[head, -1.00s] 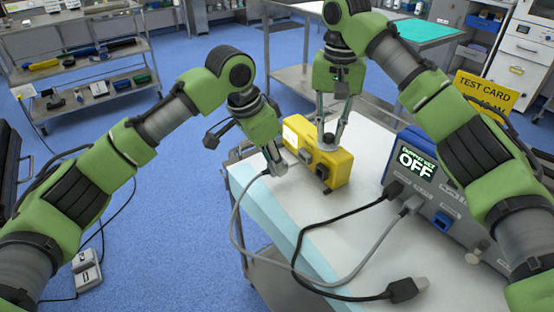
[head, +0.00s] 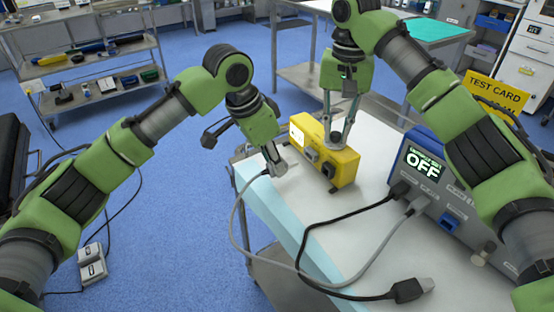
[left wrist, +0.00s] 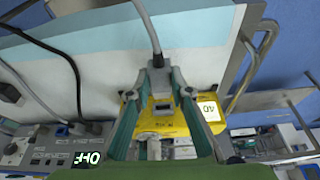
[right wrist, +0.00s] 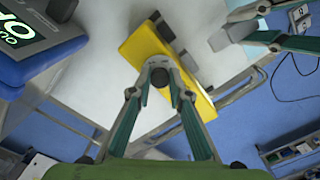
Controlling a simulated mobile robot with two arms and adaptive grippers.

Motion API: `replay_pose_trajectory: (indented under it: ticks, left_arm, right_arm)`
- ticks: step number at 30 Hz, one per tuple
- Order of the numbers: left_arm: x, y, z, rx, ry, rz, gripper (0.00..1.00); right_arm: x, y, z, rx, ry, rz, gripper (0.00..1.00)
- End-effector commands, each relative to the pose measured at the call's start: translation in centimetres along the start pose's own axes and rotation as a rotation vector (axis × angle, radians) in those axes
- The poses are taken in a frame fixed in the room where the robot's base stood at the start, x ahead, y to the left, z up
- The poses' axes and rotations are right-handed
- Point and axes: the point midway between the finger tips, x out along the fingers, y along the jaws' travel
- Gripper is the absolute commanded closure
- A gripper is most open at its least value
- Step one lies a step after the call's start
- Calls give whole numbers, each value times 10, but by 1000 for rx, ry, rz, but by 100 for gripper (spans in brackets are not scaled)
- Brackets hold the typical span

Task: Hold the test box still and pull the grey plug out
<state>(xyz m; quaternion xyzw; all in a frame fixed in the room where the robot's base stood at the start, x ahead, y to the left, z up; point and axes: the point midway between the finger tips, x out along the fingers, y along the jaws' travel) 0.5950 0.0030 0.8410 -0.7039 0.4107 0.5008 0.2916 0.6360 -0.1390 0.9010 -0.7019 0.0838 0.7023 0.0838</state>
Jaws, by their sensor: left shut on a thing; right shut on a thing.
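The yellow test box (head: 345,168) stands on the white-topped table. It also shows in the left wrist view (left wrist: 140,124) and right wrist view (right wrist: 142,47). My right gripper (head: 333,138) comes down from above and is shut on the box's upper part; the fingertips (right wrist: 160,68) straddle it. My left gripper (head: 274,160) is shut on the grey plug (head: 281,168), whose grey cable hangs below. The plug (left wrist: 160,82) appears apart from the box, with a dark socket (left wrist: 165,107) visible on the box's face.
A blue-and-grey device (head: 425,178) reading OFF stands to the right, with black and grey leads plugged in. A loose black plug (head: 408,290) lies at the table's front. A yellow test card (head: 497,92) stands behind the device.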

Motion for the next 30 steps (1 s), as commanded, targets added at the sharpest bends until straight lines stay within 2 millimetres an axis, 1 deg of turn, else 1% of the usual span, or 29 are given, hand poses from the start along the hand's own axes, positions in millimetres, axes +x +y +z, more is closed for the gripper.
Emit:
replay_pose_trajectory:
  ticks: [13, 30]
  left_arm:
    - [-4, 0, 2, 0, 1, -1, 100]
    - [-48, 0, -2, 0, 1, -1, 100]
  right_arm:
    - [0, 0, 0, 0, 0, 0, 100]
    - [0, 0, 0, 0, 0, 0, 100]
